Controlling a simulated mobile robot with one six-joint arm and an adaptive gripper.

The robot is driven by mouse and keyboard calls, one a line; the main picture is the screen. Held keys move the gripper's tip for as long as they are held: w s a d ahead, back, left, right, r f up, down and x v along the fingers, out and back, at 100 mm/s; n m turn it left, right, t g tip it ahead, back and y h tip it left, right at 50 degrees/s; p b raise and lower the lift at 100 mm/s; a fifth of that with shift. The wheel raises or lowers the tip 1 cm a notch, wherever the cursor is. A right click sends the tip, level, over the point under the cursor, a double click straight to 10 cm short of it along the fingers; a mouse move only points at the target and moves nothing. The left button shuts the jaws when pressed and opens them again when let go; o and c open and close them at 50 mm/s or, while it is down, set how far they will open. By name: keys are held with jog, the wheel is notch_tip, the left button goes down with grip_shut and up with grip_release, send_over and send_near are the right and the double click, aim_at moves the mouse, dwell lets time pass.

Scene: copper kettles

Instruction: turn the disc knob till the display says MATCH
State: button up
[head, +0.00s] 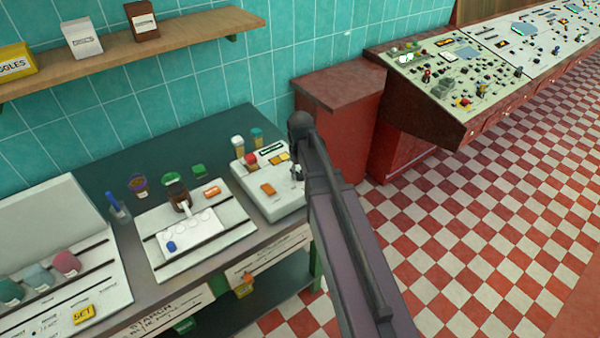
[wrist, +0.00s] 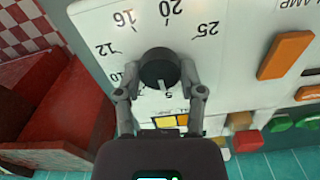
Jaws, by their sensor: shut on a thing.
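The dark disc knob (wrist: 160,68) sits on a white panel with a printed dial reading 10, 12, 16, 20 and 25 around it. A pale mark shows on its lower edge in the wrist view. My gripper (wrist: 159,74) is shut on the knob, one finger on each side. In the head view my gripper (head: 298,170) is at the right side of the white instrument (head: 283,203), and my arm hides the knob. A small dark display (head: 271,149) sits at the instrument's back; its text is too small to read.
Orange keys (wrist: 286,55) lie right of the dial. Two jars (head: 238,146) stand behind the instrument. A white tray (head: 240,226) with a brown bottle (head: 178,195) is to its left. A red cabinet (head: 340,88) stands close behind on the right.

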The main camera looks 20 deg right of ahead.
jog(key=shift+m, duration=0.5)
jog(key=m, duration=0.3)
jog(key=shift+m, duration=2)
jog(key=o, duration=1.2)
jog(key=shift+c, duration=0.2)
jog(key=shift+n, duration=0.3)
